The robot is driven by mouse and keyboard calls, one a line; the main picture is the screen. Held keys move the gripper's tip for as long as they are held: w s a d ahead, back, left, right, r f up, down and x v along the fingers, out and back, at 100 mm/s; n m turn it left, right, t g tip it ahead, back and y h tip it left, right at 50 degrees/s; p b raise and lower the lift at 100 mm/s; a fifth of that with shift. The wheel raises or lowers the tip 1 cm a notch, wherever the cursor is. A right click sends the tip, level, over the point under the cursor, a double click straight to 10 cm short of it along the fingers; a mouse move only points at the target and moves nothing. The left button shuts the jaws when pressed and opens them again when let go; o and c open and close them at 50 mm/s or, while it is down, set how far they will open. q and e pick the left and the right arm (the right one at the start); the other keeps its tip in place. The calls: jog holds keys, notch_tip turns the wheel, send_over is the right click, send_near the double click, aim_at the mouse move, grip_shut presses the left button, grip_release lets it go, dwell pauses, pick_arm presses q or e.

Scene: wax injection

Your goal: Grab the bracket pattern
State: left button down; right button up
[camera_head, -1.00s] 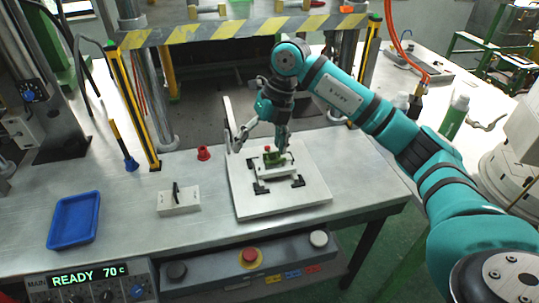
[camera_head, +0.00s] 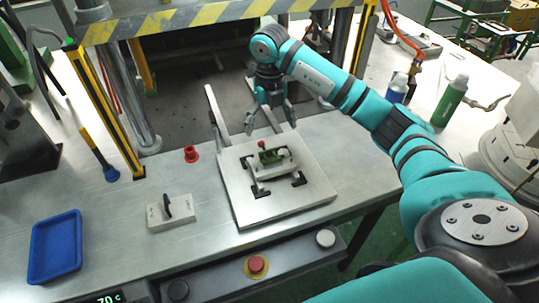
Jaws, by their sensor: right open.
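The bracket pattern (camera_head: 270,157) appears to be the small green piece with a red knob, seated on a light block in the middle of a white plate (camera_head: 308,204). Black clamps sit around that block on the plate. My right gripper (camera_head: 270,128) hangs above and just behind the green piece. Its fingers are spread apart with nothing between them, and it is clear of the piece. My left gripper is not in view.
A blue tray (camera_head: 56,248) lies at the left on the metal table. A small white block with a black upright handle (camera_head: 168,208) stands between the tray and plate. A red cup-shaped part (camera_head: 191,154) is behind it. Yellow-black posts and a striped bar (camera_head: 180,20) frame the press behind.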

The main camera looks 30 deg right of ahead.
aim_at(272, 156)
notch_tip(272, 156, down, 3)
jog(key=shift+r+p, duration=0.1)
jog(key=shift+p, duration=0.2)
jog(key=shift+f, duration=0.6)
jog(key=shift+f+p, duration=0.3)
jog(key=shift+p, duration=0.1)
notch_tip(272, 156, down, 4)
jog(key=shift+s+r+p, duration=0.1)
jog(key=shift+r+p, duration=0.05)
jog(key=shift+p, duration=0.7)
jog(key=shift+f, duration=0.45)
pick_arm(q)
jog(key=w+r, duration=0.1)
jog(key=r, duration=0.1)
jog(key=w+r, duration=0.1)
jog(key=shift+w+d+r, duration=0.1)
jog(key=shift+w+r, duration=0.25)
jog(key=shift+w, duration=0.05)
pick_arm(e)
jog(key=c, duration=1.1)
